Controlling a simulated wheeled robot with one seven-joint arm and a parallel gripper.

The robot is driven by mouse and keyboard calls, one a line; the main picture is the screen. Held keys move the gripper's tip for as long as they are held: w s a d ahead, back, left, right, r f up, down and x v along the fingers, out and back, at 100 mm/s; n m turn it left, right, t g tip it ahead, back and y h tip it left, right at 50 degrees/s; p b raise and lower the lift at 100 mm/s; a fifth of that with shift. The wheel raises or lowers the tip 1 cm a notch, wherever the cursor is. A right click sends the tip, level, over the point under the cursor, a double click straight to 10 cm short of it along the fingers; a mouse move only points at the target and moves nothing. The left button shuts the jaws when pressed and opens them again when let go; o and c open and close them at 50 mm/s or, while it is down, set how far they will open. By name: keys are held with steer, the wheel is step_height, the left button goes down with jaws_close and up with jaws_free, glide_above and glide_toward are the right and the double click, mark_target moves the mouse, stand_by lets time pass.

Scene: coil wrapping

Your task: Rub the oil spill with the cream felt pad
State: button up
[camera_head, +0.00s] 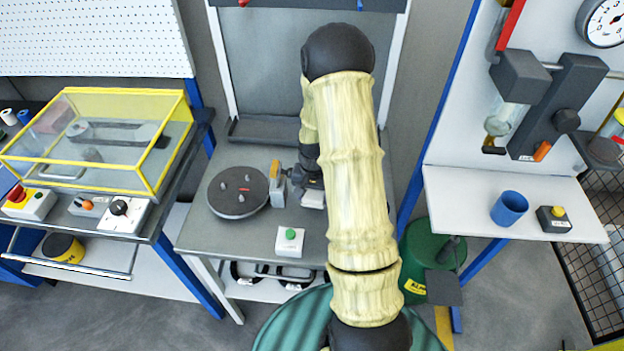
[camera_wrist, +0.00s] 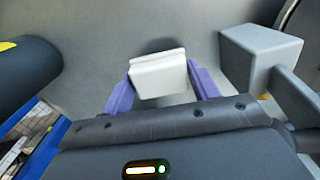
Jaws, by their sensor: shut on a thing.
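My gripper (camera_wrist: 160,84) has two purple fingers, one on each side of a pale block, and is shut on it. The block looks like the cream felt pad (camera_wrist: 158,72). In the wrist view the pad is over a grey surface, and I cannot tell whether it touches it. A dark patch (camera_wrist: 158,45) shows just behind the pad; it may be the oil spill or a shadow. No oil spill can be clearly seen there.
A dark round turntable (camera_head: 238,191) with pegs is on the grey bench (camera_head: 235,157), left of my arm. An orange-topped part (camera_head: 277,182) stands between them. A white box with a green button (camera_head: 290,241) is at the front. A grey block (camera_wrist: 262,55) is close right of the gripper.

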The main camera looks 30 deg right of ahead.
steer(key=shift+s+d+r, duration=0.1)
steer(key=shift+s+r, duration=0.15)
steer(key=shift+r, duration=0.4)
steer(key=shift+w+a+r+p, duration=0.1)
steer(key=shift+a+r+p, duration=0.05)
steer(key=shift+r+p, duration=0.4)
steer(key=shift+a+r+p, duration=0.15)
steer(key=shift+r+p, duration=0.35)
steer(key=shift+p, duration=0.05)
steer(key=shift+d+r+p, duration=0.1)
steer(key=shift+r+p, duration=0.7)
steer(key=shift+r, duration=0.35)
